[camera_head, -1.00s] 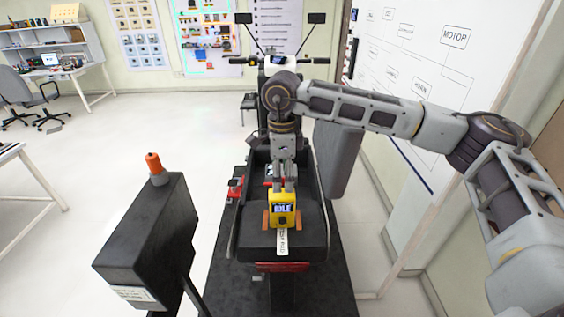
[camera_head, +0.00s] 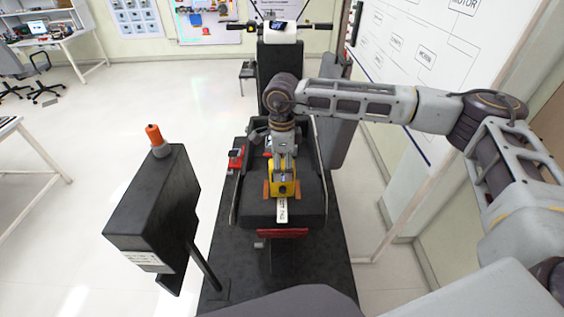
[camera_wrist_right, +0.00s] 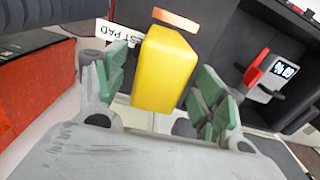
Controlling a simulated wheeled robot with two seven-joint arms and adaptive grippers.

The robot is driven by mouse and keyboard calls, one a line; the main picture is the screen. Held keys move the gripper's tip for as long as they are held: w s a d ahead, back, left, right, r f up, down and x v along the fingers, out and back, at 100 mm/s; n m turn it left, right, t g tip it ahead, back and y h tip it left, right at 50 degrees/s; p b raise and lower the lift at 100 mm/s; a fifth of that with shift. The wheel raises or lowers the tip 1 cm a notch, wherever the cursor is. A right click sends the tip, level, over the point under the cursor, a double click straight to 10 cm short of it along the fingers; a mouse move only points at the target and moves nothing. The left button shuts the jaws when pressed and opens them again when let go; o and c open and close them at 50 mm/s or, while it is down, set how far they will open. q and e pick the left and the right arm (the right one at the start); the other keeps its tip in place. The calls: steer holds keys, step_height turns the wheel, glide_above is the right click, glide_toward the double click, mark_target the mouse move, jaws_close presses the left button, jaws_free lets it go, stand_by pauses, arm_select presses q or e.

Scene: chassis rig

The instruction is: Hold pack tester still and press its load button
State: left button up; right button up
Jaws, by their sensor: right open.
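The yellow pack tester (camera_head: 284,189) stands on the black deck between two orange blocks, behind a white strip marked TEST PAD (camera_head: 282,210). My right gripper (camera_head: 284,174) points down over the tester and covers much of its upper part. In the right wrist view, the yellow tester (camera_wrist_right: 166,70) lies between the green finger pads of my open right gripper (camera_wrist_right: 163,82), with a gap on either side. The load button cannot be made out clearly. My left gripper is not in view.
A black box (camera_head: 150,210) with an orange-topped knob (camera_head: 154,135) stands on a post at left. A red item (camera_head: 236,158) lies left of the deck. A whiteboard (camera_head: 400,60) stands at right.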

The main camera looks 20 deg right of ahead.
steer(key=shift+c, duration=0.3)
steer(key=c, duration=1.2)
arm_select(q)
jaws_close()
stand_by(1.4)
